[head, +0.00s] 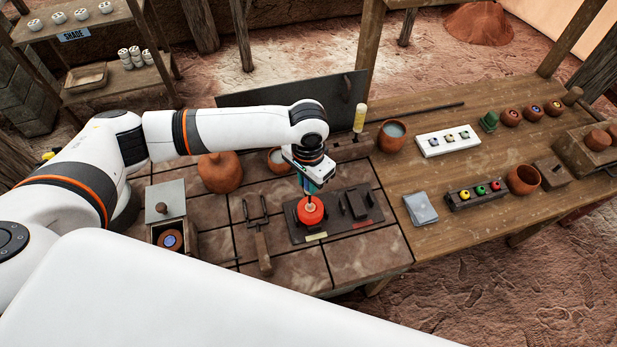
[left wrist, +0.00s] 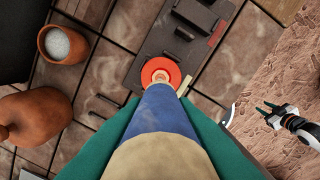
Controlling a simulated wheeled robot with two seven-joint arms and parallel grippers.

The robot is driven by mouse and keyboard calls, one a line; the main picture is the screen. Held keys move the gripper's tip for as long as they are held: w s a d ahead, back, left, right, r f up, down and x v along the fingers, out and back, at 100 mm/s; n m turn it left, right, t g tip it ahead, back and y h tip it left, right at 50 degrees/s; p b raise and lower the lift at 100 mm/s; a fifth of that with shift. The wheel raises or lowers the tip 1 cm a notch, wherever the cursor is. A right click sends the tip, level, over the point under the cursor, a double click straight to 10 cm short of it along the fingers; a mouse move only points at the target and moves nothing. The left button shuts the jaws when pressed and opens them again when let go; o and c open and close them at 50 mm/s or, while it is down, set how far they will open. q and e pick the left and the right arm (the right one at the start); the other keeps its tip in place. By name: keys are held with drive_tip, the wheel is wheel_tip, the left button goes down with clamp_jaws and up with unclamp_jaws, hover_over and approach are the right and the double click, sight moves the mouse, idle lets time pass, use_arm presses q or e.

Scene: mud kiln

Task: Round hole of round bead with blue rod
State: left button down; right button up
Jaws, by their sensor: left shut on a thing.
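The round bead (head: 311,213) is glowing red-orange and sits on a dark plate (head: 345,238) on the tiled bench. It also shows in the left wrist view (left wrist: 153,69). My left gripper (head: 308,188) is above the bead, pointing down. Its green fingers are shut on the blue rod (left wrist: 158,115), which is blue with a tan near end. The rod's lower tip is at the bead's middle; I cannot tell how deep it is in the hole. My right gripper (left wrist: 266,112) shows only in the left wrist view, open and empty, off to the side.
On the plate, dark blocks (head: 357,204) stand right of the bead. A clay jar (head: 220,172) and bowl (head: 393,136) stand behind. A bead rack (head: 475,195) is on the wooden table.

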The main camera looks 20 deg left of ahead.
drive_tip(key=shift+r+p, duration=2.3)
idle(5.7)
